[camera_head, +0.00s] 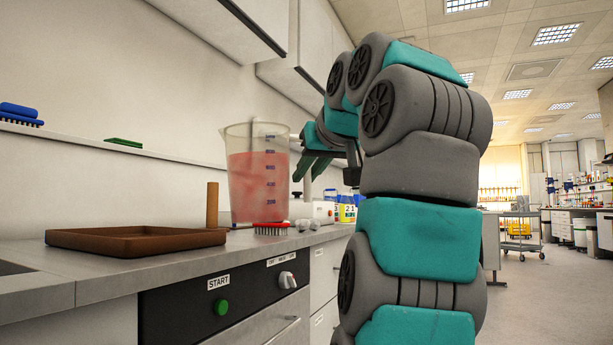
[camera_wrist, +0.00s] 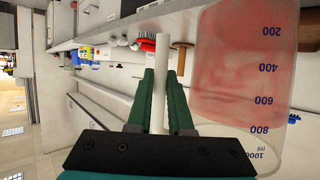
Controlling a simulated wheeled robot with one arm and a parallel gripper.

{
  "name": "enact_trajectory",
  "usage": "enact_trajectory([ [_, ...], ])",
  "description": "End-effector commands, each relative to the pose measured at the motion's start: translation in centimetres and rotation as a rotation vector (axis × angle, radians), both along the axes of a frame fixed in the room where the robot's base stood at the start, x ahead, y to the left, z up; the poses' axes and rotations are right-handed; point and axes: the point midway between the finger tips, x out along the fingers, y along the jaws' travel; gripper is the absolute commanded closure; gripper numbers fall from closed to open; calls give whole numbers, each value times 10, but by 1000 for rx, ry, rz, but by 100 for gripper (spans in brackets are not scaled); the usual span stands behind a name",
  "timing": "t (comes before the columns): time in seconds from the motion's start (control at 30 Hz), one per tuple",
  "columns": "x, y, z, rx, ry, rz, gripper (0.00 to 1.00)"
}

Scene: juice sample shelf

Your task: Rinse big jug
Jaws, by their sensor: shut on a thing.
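The big jug (camera_head: 258,175) is clear with blue marks and holds cloudy red liquid almost to its upper marks. It looks upright over the counter; whether its base touches the counter is hard to tell. My gripper (camera_head: 308,168) is at the jug's right side. In the wrist view the picture is turned upside down, and the jug (camera_wrist: 240,70) fills the right side. There, the green fingers of my gripper (camera_wrist: 161,80) are shut on a pale upright bar, apparently the jug's handle (camera_wrist: 162,60). The handle's join to the jug is not visible.
A brown tray (camera_head: 135,250) lies on the counter (camera_head: 120,272) at the left, with a sink edge beside it. Yellow-blue bottles (camera_head: 346,212) stand behind. A green pad (camera_head: 123,142) lies on the ledge.

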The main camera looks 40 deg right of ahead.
Motion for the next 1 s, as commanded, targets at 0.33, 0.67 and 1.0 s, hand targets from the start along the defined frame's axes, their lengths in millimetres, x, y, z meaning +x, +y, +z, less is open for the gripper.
enact_trajectory([
  [0.33, -4, 3, 11, 0, -2, 0, 100],
  [0.67, -4, 3, 41, 0, -3, 1, 100],
  [1.0, -4, 3, 51, 0, -3, 0, 100],
])
